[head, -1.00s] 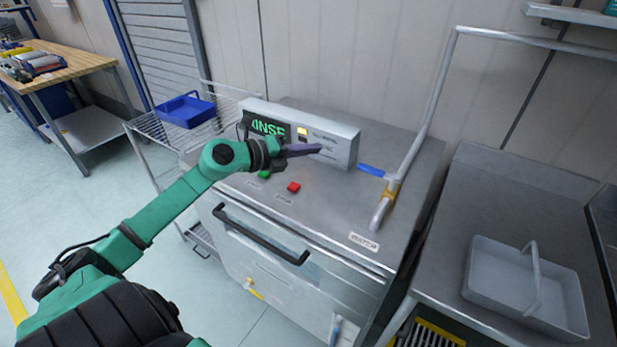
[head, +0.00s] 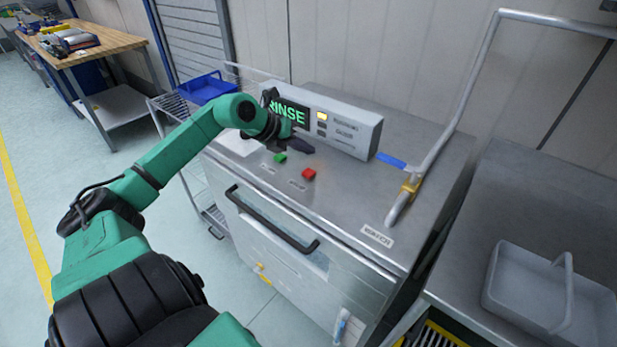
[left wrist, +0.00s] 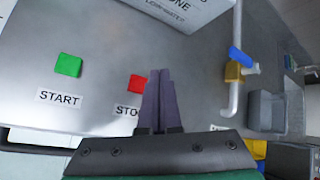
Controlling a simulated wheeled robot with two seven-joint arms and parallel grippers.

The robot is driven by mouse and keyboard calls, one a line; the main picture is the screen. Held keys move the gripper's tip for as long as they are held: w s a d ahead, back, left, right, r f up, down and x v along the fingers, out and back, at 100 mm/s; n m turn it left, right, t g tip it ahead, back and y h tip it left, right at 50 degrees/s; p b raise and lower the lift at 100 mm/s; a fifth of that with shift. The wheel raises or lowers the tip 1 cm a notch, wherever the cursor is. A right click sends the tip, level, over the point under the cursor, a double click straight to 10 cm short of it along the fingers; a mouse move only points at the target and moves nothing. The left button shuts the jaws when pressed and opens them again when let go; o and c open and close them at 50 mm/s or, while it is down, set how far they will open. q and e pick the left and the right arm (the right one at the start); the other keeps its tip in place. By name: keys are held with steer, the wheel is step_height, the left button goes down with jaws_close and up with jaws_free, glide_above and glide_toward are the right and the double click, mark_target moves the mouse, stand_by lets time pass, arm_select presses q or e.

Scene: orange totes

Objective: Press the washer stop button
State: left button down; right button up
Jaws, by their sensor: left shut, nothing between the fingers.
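The washer (head: 352,205) is a steel box with a display (head: 289,109) that reads RINSE. On its top a red stop button (head: 309,174) sits to the right of a green start button (head: 280,157). In the left wrist view the red stop button (left wrist: 137,88) is partly hidden behind my left fingers, and so is part of its label. The green start button (left wrist: 68,65) is in full view there. My left gripper (head: 308,149) is shut and empty, above the washer top and behind the red button. It also shows in the left wrist view (left wrist: 160,75). My right gripper is not in view.
A pipe (head: 467,100) with a blue-handled valve (head: 392,160) rises at the washer's right. A black door handle (head: 270,222) crosses the front. A grey basket (head: 540,300) stands on the right counter. A blue tray (head: 205,88) sits on a wire rack at left.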

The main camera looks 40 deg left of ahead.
mark_target(305, 174)
arm_select(q)
step_height(305, 174, down, 5)
steer(key=shift+r+b, duration=0.15)
steer(key=shift+b, duration=1.1)
stand_by(0.7)
steer(key=shift+f, duration=0.4)
steer(key=shift+f+b, duration=0.55)
stand_by(0.5)
steer(key=shift+r+p, duration=0.75)
steer(key=shift+r, duration=0.2)
